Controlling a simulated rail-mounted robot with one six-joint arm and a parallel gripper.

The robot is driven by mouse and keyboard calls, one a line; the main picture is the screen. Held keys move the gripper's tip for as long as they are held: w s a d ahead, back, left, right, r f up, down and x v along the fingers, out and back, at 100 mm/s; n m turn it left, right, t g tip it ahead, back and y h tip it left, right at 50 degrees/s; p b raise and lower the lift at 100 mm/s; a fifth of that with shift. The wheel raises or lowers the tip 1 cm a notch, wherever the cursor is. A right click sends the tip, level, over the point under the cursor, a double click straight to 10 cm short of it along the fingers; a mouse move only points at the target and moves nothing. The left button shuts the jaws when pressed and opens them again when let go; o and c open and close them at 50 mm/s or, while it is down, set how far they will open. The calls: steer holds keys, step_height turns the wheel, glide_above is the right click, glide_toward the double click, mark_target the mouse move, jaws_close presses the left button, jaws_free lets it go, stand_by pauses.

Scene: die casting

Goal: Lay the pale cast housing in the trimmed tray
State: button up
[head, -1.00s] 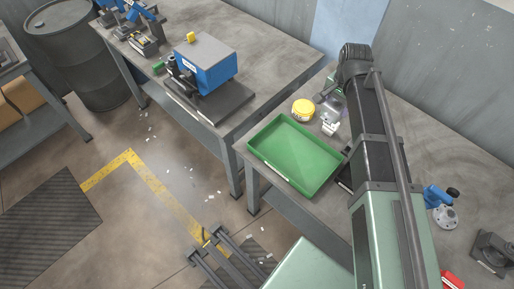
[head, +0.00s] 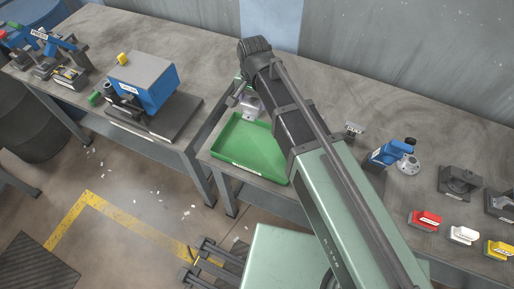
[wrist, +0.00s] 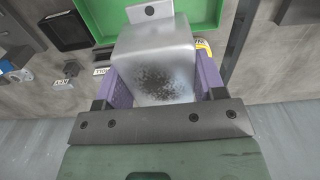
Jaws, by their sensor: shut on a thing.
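My gripper (wrist: 165,78) is shut on the pale cast housing (wrist: 155,50), with purple pads on both of its sides. The housing is a silvery block with a dark speckled patch and a flange with a hole. In the head view the housing (head: 249,104) shows at the far edge of the green tray, partly hidden by my arm. The green tray (head: 240,152) looks empty where visible; its label is too small to read. In the wrist view the tray's green rim (wrist: 94,22) lies beyond the housing. I cannot tell the height of the housing above the bench.
A blue box-shaped device (head: 147,82) stands on the left bench. On the right bench are a blue fixture (head: 388,153), a dark block (head: 461,181), and red (head: 425,220), white (head: 463,235) and yellow (head: 499,249) labelled pieces. A yellow round object (wrist: 204,48) shows beside the housing.

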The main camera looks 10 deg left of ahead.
mark_target(260, 105)
steer(key=shift+s+d, duration=1.1)
steer(key=shift+d, duration=0.05)
step_height(260, 105, down, 20)
steer(key=b, duration=2)
steer(key=shift+a+f, duration=0.15)
steer(key=shift+r, duration=0.2)
steer(key=shift+f, duration=0.15)
steer(key=o, duration=1.4)
steer(key=shift+c, duration=0.2)
